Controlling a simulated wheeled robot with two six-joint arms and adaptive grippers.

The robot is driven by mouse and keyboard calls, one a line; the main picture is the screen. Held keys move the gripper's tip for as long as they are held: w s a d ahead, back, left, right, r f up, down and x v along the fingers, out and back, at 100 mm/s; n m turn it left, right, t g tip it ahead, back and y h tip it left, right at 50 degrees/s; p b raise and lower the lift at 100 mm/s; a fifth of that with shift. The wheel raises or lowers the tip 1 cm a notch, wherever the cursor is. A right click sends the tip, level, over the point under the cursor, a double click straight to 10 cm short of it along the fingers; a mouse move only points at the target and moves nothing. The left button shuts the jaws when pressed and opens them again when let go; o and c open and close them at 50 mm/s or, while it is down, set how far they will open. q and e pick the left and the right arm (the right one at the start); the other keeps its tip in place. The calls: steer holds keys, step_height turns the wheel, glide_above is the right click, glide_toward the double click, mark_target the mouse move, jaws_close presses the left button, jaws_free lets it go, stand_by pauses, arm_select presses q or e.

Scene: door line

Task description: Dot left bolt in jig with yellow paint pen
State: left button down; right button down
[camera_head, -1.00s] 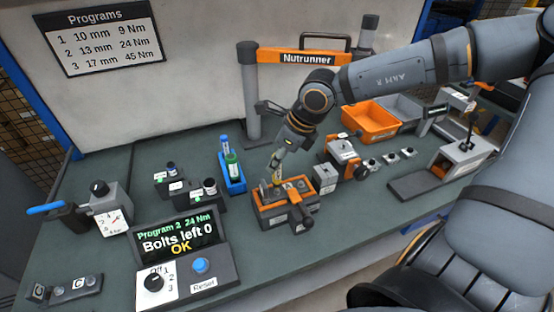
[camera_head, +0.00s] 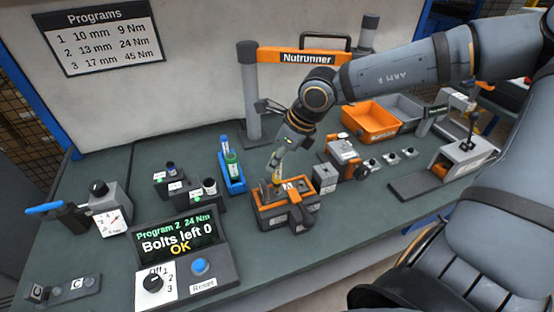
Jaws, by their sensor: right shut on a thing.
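The orange and grey jig (camera_head: 286,212) stands near the middle of the bench. My right gripper (camera_head: 279,166) is above the jig's left part, shut on the yellow paint pen (camera_head: 276,180). The pen points down, with its lower end at the left side of the jig. The left bolt is too small and too covered by the pen to make out, so I cannot tell whether the tip touches it. My left gripper is out of view.
A blue holder (camera_head: 234,186) with a blue and a green pen stands left of the jig. The display (camera_head: 177,241) reads "Bolts left 0 OK". The Nutrunner stand (camera_head: 252,110) and an orange bin (camera_head: 369,121) are behind.

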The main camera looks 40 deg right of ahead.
steer(key=shift+r+p, duration=1.5)
steer(key=shift+r, duration=1.25)
steer(key=shift+f, duration=0.1)
